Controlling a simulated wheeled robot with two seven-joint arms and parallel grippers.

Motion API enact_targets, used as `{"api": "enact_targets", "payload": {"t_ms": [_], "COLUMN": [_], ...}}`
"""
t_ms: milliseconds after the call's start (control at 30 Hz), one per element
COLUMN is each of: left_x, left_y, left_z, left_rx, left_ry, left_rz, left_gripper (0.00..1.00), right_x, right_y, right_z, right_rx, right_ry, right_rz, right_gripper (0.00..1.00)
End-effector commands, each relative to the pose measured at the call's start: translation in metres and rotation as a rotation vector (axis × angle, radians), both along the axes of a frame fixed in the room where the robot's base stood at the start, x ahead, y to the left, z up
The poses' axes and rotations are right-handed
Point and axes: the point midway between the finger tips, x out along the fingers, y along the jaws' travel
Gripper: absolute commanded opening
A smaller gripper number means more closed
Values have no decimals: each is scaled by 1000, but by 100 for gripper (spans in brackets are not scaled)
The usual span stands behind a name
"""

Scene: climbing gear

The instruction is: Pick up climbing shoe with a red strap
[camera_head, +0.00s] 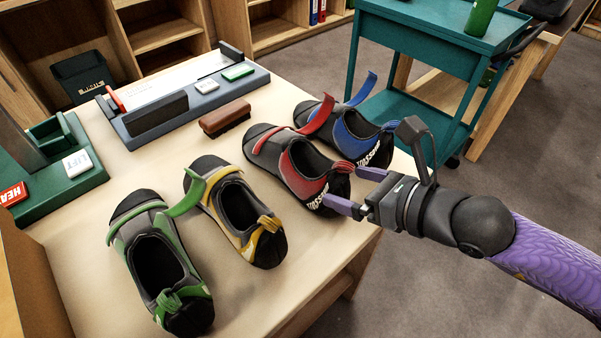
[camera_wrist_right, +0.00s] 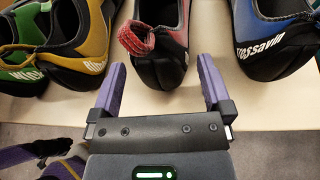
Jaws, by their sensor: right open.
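The climbing shoe with the red strap (camera_head: 302,168) lies on the table, third from the left in a row of shoes. It is red, grey and black, and its red strap sticks up and to the right. My right gripper (camera_head: 348,190) is open and empty at the heel end of this shoe. In the right wrist view, the shoe's heel (camera_wrist_right: 162,68) and red pull loop (camera_wrist_right: 136,39) are ahead, between the lines of the open purple fingers (camera_wrist_right: 160,82). I cannot tell whether the fingertips touch the shoe. My left gripper is not in view.
A blue shoe (camera_head: 355,135) stands close to the right of the red one. A yellow shoe (camera_head: 240,215) and a green shoe (camera_head: 160,262) stand left. A brown brush (camera_head: 225,117) lies behind. A teal cart (camera_head: 405,40) stands beyond the table's right edge.

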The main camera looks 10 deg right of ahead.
Motion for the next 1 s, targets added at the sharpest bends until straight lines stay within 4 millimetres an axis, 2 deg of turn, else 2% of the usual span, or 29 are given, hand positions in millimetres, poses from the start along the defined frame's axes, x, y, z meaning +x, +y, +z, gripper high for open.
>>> {"api": "enact_targets", "payload": {"t_ms": [233, 567, 1000], "left_x": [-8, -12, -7], "left_y": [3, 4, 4], "left_z": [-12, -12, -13], "left_rx": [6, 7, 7], "left_ry": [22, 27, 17], "left_rz": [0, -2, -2], "left_gripper": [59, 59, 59], "right_x": [23, 27, 27], "right_y": [19, 23, 23], "right_z": [-12, -13, -13], "right_rx": [3, 0, 0], "right_ry": [-1, 0, 0], "right_rz": [-2, 0, 0], "right_gripper": [100, 100, 7]}}
